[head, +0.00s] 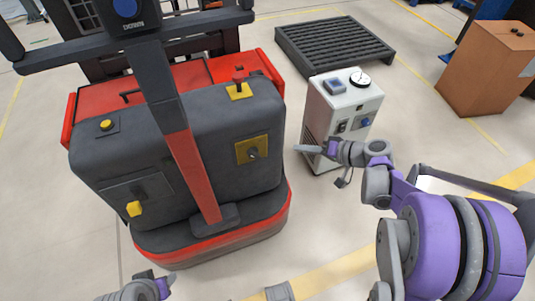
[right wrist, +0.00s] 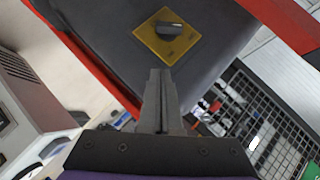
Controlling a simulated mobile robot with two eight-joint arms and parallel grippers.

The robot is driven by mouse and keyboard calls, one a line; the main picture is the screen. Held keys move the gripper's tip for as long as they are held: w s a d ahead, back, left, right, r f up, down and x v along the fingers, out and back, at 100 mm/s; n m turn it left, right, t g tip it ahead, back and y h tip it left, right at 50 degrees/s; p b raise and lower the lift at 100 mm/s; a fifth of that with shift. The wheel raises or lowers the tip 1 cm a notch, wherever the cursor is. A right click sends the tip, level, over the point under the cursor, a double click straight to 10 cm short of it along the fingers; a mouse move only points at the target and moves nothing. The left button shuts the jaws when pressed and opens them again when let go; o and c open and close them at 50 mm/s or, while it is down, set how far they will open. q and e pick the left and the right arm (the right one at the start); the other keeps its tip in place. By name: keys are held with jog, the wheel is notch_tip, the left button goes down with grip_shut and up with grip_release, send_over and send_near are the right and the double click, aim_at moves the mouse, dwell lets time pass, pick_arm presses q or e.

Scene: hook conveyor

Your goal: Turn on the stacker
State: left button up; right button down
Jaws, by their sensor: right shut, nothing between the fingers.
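The stacker (head: 180,135) is a red and dark grey machine on the left half of the head view. On its front is a yellow square plate (head: 241,152) with a dark rotary knob (head: 253,153). The knob (right wrist: 172,30) also shows in the right wrist view, above my fingertips and apart from them. My right gripper (head: 299,148) is shut and empty, to the right of the plate, pointing left toward it. Part of my left gripper (head: 148,278) shows at the bottom edge; its fingers cannot be made out.
A white cabinet (head: 325,125) stands close behind my right gripper. A black pallet (head: 335,45) and a cardboard box (head: 488,70) stand farther back.

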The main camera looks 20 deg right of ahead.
jog(key=b, duration=0.2)
send_near(258, 152)
jog(key=w, duration=0.4)
jog(key=shift+a+f, duration=0.1)
jog(key=shift+a, duration=0.25)
jog(key=shift+s+a+f+b, duration=0.1)
jog(key=shift+a+f+b, duration=0.35)
jog(key=shift+a+f, duration=0.6)
jog(key=shift+a, duration=0.3)
